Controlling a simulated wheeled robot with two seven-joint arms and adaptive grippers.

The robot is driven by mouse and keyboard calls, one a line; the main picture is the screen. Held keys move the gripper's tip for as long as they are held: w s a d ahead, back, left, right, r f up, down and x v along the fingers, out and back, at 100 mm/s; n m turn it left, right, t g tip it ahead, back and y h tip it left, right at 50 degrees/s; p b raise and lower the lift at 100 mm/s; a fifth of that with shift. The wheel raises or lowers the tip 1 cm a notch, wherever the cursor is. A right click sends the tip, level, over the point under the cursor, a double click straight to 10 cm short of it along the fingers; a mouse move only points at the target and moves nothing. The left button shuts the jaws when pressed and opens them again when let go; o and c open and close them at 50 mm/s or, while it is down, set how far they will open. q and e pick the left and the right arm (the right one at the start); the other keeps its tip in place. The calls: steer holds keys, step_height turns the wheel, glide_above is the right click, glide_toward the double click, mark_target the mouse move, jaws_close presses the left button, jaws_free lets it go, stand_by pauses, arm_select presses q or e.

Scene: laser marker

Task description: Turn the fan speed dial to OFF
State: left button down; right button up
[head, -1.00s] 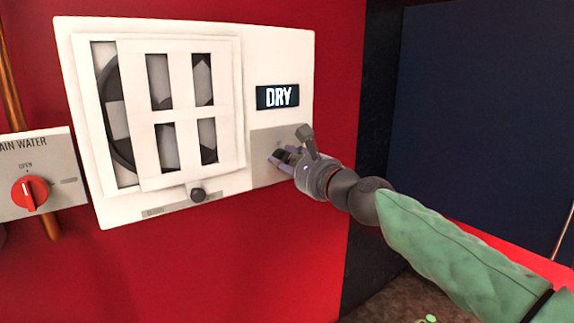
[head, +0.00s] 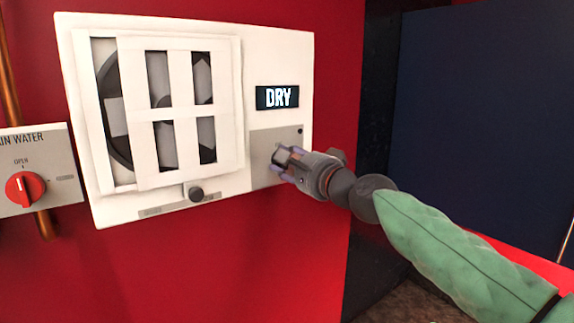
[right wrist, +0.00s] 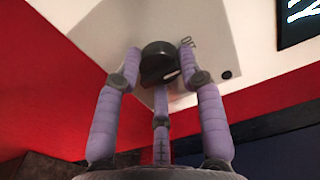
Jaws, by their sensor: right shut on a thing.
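The fan speed dial is a dark round knob (right wrist: 158,62) with a light mark on its lower right side in the right wrist view. It sits on a grey plate (head: 262,178) at the lower right of the white fan panel. My right gripper (head: 281,157) has its purple fingers closed around the dial; they also show in the right wrist view (right wrist: 160,70). In the head view the fingers hide most of the dial, and its setting labels cannot be read. My left gripper is out of view.
A slatted fan cover (head: 185,112) and a small black slider knob (head: 196,194) are to the left. A red water knob (head: 25,189) is at the far left. A dark blue panel (head: 490,120) stands at right.

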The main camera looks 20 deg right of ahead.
steer(key=shift+f, duration=0.1)
stand_by(0.3)
steer(key=o, duration=1.1)
steer(key=shift+w, duration=0.1)
steer(key=shift+o, duration=0.2)
steer(key=shift+d, duration=0.1)
steer(key=v, duration=1.2)
